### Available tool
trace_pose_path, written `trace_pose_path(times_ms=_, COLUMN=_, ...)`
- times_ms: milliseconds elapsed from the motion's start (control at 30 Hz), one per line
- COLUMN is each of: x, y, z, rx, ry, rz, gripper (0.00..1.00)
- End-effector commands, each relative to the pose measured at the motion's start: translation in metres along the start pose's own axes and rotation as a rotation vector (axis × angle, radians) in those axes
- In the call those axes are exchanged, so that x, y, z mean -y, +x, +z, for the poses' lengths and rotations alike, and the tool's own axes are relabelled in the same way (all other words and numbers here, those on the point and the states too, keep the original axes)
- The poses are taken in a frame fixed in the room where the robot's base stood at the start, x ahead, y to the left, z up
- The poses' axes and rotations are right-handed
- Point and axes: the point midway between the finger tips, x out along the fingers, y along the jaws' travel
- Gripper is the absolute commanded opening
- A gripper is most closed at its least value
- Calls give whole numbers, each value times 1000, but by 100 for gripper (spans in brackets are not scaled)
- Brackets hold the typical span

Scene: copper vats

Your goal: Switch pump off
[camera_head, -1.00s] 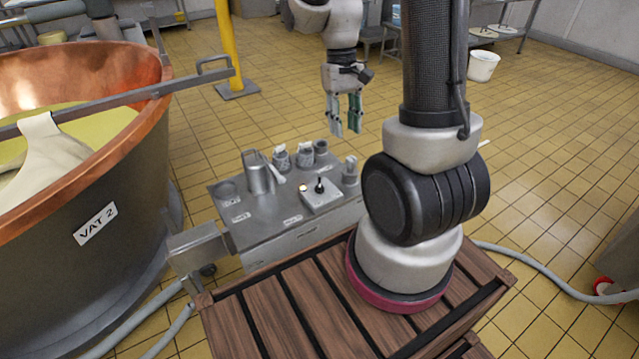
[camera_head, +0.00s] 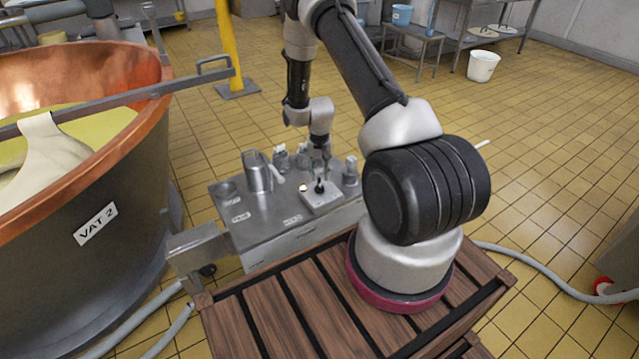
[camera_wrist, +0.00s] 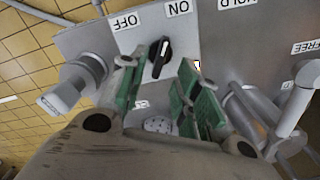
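The pump's switch box (camera_head: 322,200) stands on the grey metal bench, with a black knob (camera_head: 319,187) on top. In the wrist view the black knob (camera_wrist: 158,58) has a white pointer line leaning toward the ON label (camera_wrist: 178,8). The OFF label (camera_wrist: 127,21) is to its left. My gripper (camera_wrist: 166,88) is open, with green fingertips on either side of the knob and a gap to it. In the head view my gripper (camera_head: 318,168) hangs down just over the box, its tips partly hard to make out.
A small pale lamp (camera_head: 303,188) sits beside the knob. A metal jug (camera_head: 259,172), several small containers and a bottle-like thing (camera_head: 350,170) stand on the bench (camera_head: 265,228) around the box. The copper vat (camera_head: 95,200) is at left.

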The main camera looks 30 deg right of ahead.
Motion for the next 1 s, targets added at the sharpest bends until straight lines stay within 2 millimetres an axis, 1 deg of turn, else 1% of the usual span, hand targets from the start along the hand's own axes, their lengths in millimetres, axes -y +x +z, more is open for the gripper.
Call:
trace_pose_path(times_ms=33, x=-1, y=11, z=2, rx=4, ry=0, rz=2, gripper=32)
trace_pose_path(times_ms=100, x=0, y=23, z=1, rx=3, ry=-1, rz=1, gripper=32)
trace_pose_path(times_ms=200, x=-1, y=39, z=2, rx=4, ry=-1, rz=2, gripper=32)
trace_pose_path(times_ms=300, x=0, y=50, z=1, rx=3, ry=-2, rz=1, gripper=32)
trace_pose_path(times_ms=433, x=0, y=57, z=1, rx=2, ry=-2, rz=1, gripper=32)
trace_pose_path(times_ms=667, x=0, y=58, z=1, rx=2, ry=-2, rz=1, gripper=32)
trace_pose_path(times_ms=700, x=0, y=58, z=1, rx=2, ry=-2, rz=1, gripper=28)
trace_pose_path(times_ms=767, x=0, y=58, z=1, rx=2, ry=-2, rz=1, gripper=18)
trace_pose_path(times_ms=800, x=0, y=58, z=1, rx=2, ry=-2, rz=1, gripper=10)
trace_pose_path(times_ms=867, x=0, y=58, z=1, rx=2, ry=-2, rz=1, gripper=0)
trace_pose_path(times_ms=1000, x=0, y=58, z=1, rx=2, ry=-2, rz=1, gripper=0)
